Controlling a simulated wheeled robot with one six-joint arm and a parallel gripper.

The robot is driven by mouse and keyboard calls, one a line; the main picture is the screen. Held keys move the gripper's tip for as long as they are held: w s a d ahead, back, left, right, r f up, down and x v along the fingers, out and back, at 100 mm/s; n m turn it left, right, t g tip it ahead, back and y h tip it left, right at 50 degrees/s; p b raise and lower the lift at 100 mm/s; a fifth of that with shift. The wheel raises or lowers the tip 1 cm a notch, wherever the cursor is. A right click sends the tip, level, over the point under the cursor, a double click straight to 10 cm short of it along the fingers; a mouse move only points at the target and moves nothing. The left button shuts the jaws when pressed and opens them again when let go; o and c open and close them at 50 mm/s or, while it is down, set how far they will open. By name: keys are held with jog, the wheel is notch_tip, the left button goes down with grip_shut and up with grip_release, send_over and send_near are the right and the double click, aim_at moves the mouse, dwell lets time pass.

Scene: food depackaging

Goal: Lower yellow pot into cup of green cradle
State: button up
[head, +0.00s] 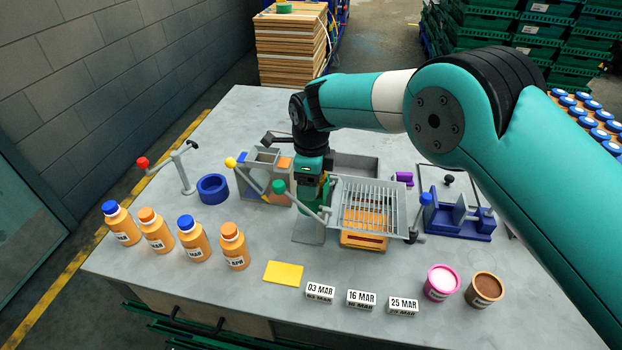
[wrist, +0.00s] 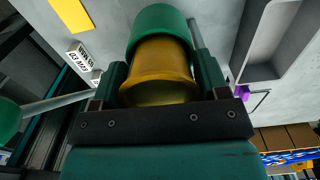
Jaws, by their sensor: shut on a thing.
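My gripper (head: 313,188) points down over the middle of the table. In the wrist view its two dark green fingers (wrist: 161,78) are shut on the sides of the yellow pot (wrist: 160,62). The pot's wide rim faces the wrist camera. Its far end meets the green cup (wrist: 160,20) of the cradle, lined up with it; how deep it sits I cannot tell. In the head view the gripper hides the pot and most of the cup. A green lever knob (head: 278,187) stands just left of the gripper and also shows in the wrist view (wrist: 8,120).
A wire-rack tray (head: 392,222) stands close to the right, a grey fixture with a yellow knob (head: 230,162) close to the left. Several bottles (head: 157,231), a yellow card (head: 284,273), date blocks (head: 361,299) and two pots (head: 441,282) line the front. A blue fixture (head: 460,222) stands right.

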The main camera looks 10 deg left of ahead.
jog(key=shift+f, duration=0.2)
jog(key=o, duration=1.1)
jog(key=shift+c, duration=0.2)
notch_tip(320, 180, up, 16)
jog(key=b, duration=0.5)
jog(key=d+r+n, duration=0.5)
jog(key=d, duration=0.2)
jog(key=s+d+n+y, duration=0.2)
jog(key=s+d+n, duration=0.6)
jog(key=d, duration=0.3)
jog(key=s+d+f+n, duration=0.1)
jog(key=s+d+n, duration=0.2)
jog(key=s, duration=0.3)
jog(key=s+d+f+n+y+b, duration=0.1)
jog(key=s+d+f+n, duration=0.1)
jog(key=s+n, duration=0.3)
jog(key=s+d+f+n+y, duration=0.1)
jog(key=s+d+n, duration=0.2)
jog(key=s, duration=0.6)
jog(key=shift+d+f+n+b, duration=0.35)
jog(key=shift+d+n, duration=0.05)
jog(key=shift+d, duration=0.2)
